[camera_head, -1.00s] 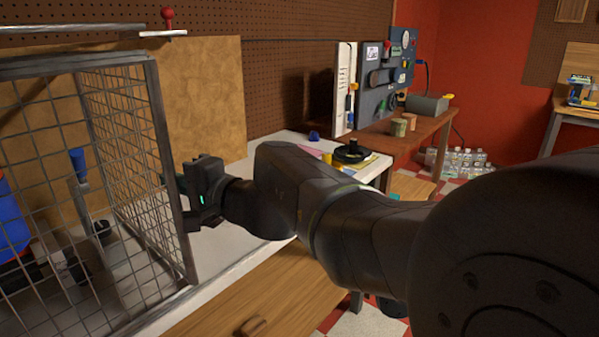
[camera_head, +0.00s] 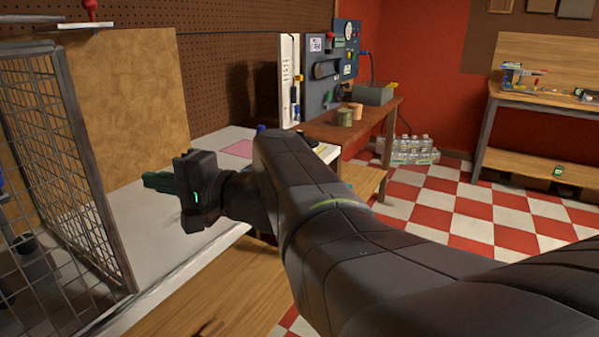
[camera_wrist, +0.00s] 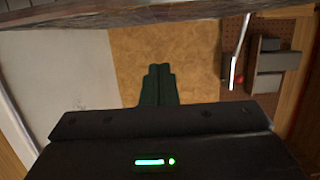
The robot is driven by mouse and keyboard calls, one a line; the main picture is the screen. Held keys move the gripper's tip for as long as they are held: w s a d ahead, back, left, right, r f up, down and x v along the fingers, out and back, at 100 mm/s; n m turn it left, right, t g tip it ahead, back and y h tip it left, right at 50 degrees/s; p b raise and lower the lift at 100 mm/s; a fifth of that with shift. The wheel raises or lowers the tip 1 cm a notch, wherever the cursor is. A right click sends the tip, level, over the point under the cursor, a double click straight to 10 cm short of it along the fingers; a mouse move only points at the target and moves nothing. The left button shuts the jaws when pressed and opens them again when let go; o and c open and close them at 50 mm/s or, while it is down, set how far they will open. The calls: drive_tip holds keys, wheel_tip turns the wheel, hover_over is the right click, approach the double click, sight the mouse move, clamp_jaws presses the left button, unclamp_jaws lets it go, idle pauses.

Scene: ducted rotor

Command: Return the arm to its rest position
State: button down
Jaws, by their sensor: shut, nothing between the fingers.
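My gripper (camera_head: 160,183) is at the left of the head view, in front of the white bench top (camera_head: 150,215) and just right of the wire cage (camera_head: 70,165). Its dark green fingers point left and are together, with nothing between them. In the wrist view the shut fingers (camera_wrist: 158,85) show against a tan board. My dark arm stretches from the lower right across the middle of the head view. It hides part of the bench and what stands behind it.
The wire cage's open edge stands close to my gripper. A tan board (camera_head: 120,105) leans on the pegboard wall behind. A brown table (camera_head: 375,120) with cans and a grey box stands further back. Checkered floor (camera_head: 440,205) is clear at the right.

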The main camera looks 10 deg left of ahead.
drive_tip(key=shift+s+d, duration=0.15)
drive_tip(key=shift+d, duration=1)
drive_tip(key=shift+a, duration=0.1)
drive_tip(key=s+a+p, duration=0.1)
drive_tip(key=s+a, duration=0.1)
drive_tip(key=a, duration=0.9)
drive_tip(key=shift+a, duration=0.2)
